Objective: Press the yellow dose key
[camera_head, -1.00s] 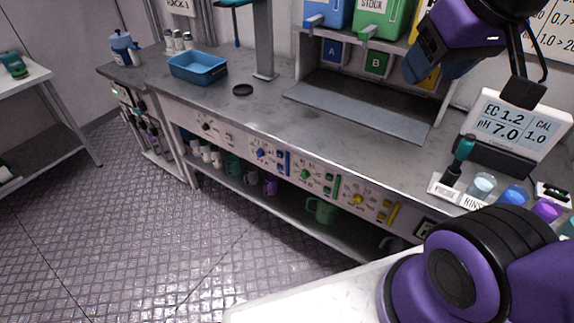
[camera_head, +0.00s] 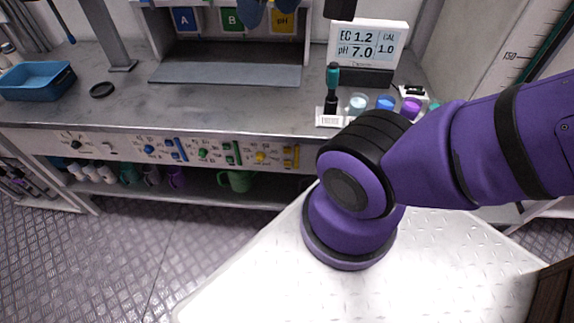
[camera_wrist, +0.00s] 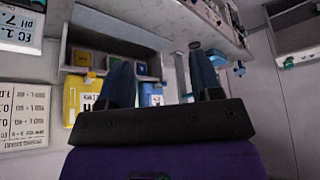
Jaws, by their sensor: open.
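On the front panel of the bench, at its right end in the head view, sit a yellow knob (camera_head: 261,157) and an upright yellow bar (camera_head: 291,156). A yellow pH plate (camera_head: 284,20) is at the right of the rack above, beside a green B plate (camera_head: 232,19) and a blue A plate (camera_head: 185,19). I cannot tell which yellow part is the dose key. My gripper (camera_wrist: 161,63) is open and empty in the wrist view. Its blue fingers also show at the top of the head view (camera_head: 265,12), in front of the rack, with the rest cut off.
A grey ledge (camera_head: 228,74) lies under the rack. A meter display (camera_head: 367,43) and several small cups, including a blue one (camera_head: 385,102), stand at the right. A blue tray (camera_head: 37,80) is at the left. The bench top between is mostly clear.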

